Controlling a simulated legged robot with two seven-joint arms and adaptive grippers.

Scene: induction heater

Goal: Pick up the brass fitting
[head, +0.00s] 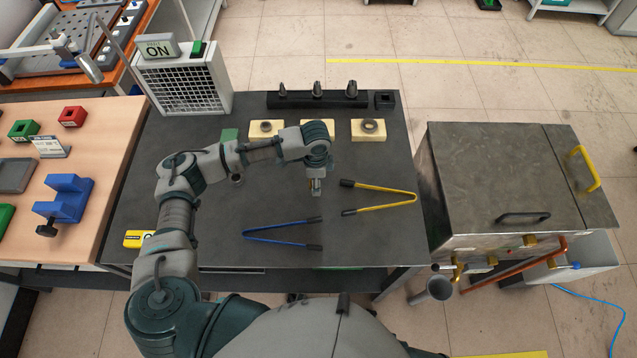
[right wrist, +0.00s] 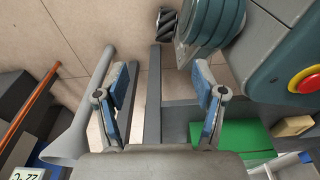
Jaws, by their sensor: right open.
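I cannot single out a loose brass fitting with certainty. Dark metal ring-shaped pieces sit on pale yellow blocks at the back of the dark table (head: 190,150), one on the left block (head: 265,127) and one on the right block (head: 369,126). A middle block is partly hidden by my left arm. My left gripper (head: 316,187) points down over the table, left of the yellow tongs (head: 380,197); its fingers are too small to read. My right gripper (right wrist: 164,98) is open and empty in the right wrist view, with blue finger pads apart. It is not visible in the head view.
Blue tongs (head: 284,233) lie near the table's front. A black holder (head: 320,101) with pointed pieces stands at the back. A vented unit (head: 185,84) marked ON is back left. A steel box (head: 500,170) with brass-coloured parts on its front is right of the table.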

